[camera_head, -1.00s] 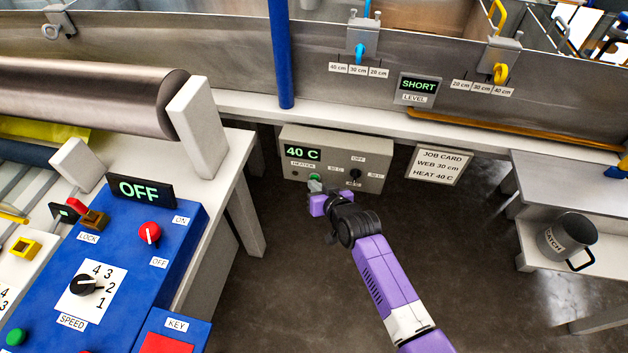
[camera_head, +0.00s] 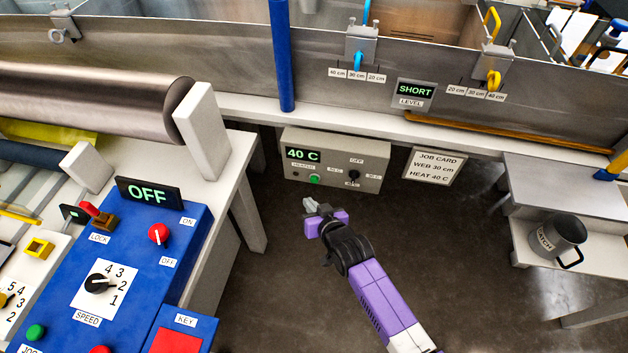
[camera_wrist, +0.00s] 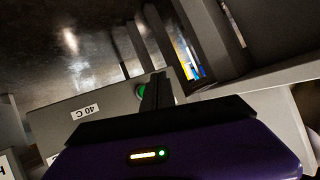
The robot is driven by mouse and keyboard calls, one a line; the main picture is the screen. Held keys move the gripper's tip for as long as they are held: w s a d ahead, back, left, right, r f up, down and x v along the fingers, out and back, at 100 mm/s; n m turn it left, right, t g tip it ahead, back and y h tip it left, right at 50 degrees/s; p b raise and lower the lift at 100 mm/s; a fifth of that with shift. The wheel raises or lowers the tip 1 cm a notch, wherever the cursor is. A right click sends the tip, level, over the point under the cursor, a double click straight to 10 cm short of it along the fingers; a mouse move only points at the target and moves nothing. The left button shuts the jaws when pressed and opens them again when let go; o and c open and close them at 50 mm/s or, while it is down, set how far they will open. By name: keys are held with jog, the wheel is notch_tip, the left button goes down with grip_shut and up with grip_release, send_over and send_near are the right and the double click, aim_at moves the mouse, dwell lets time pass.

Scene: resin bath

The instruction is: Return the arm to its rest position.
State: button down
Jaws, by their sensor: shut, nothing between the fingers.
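My purple arm reaches up from the bottom right of the head view. My gripper (camera_head: 309,204) is shut and empty, in the air in front of and below the heater box (camera_head: 335,160). The box shows "40 C", with a green button (camera_head: 314,179) and a black knob (camera_head: 354,175), both clear of the fingers. In the wrist view my gripper (camera_wrist: 158,82) shows as dark closed fingers, overlapping the green button (camera_wrist: 141,91) in the picture. The rest position is not marked in view.
A blue console (camera_head: 130,265) with an "OFF" display stands at left. A white bench leg (camera_head: 246,215) stands between it and my arm. A job card (camera_head: 435,166) is at right of the box. A grey "CATCH" jug (camera_head: 560,236) sits on a low shelf at right. Floor around my arm is clear.

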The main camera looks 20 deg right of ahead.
dwell(0.3)
notch_tip(320, 180, up, 6)
jog(key=w+t, duration=0.1)
jog(key=t, duration=0.1)
jog(key=s+r, duration=0.6)
jog(key=s, duration=0.8)
jog(key=s+r+n, duration=0.1)
jog(key=s+r, duration=0.6)
jog(key=s, duration=0.7)
jog(key=s+d+r+n+p, duration=0.1)
jog(key=s+r, duration=0.6)
jog(key=s, duration=0.6)
jog(key=shift+s, duration=0.4)
